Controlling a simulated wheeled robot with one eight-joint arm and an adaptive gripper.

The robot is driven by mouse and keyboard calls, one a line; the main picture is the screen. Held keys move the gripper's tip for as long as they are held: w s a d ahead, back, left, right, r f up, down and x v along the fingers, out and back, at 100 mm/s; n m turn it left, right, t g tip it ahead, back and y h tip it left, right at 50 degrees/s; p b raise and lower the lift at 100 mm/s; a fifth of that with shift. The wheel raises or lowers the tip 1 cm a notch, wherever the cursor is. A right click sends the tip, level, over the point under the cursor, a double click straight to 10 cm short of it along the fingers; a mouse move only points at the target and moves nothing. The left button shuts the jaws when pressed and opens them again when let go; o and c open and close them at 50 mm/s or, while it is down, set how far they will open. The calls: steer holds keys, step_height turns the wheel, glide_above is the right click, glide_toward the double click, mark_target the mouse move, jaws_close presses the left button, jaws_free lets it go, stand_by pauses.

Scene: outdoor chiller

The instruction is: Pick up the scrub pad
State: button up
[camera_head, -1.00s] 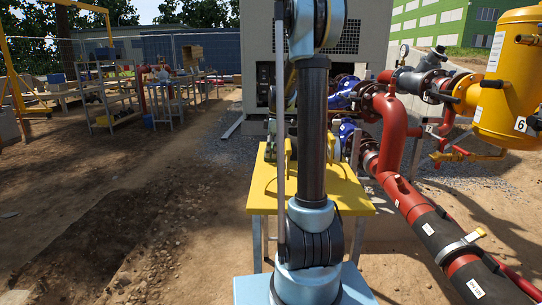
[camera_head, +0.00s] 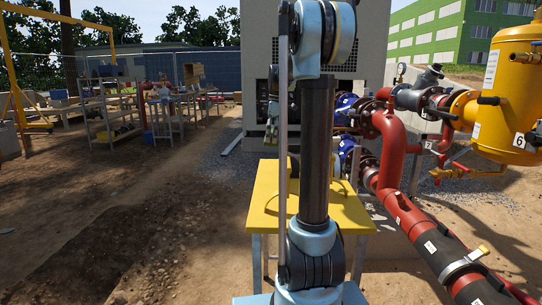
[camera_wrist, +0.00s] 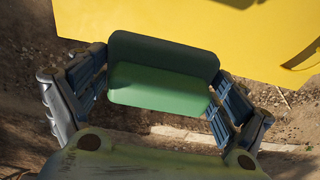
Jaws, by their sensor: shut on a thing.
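The scrub pad (camera_wrist: 160,90) is a green rectangular block with a darker green upper band in the wrist view. My gripper (camera_wrist: 158,76) is shut on it, with one blue-grey finger at each short end. The pad is held over the edge of the yellow table (camera_wrist: 215,25), with ground visible below. In the head view the yellow table (camera_head: 262,212) stands in front of me. My arm crosses in front of it, and I cannot make out the pad there.
Red pipes (camera_head: 398,150) with blue flanges run along the right, close to the table. A yellow tank (camera_head: 500,95) stands at the upper right. A grey chiller cabinet (camera_head: 258,45) is behind the table. Shelves (camera_head: 110,110) stand far left. Open dirt ground lies to the left.

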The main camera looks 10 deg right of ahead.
step_height(320, 180, up, 14)
steer(key=shift+f, duration=0.2)
steer(key=o, duration=0.6)
steer(key=shift+c, duration=0.2)
steer(key=c, duration=0.4)
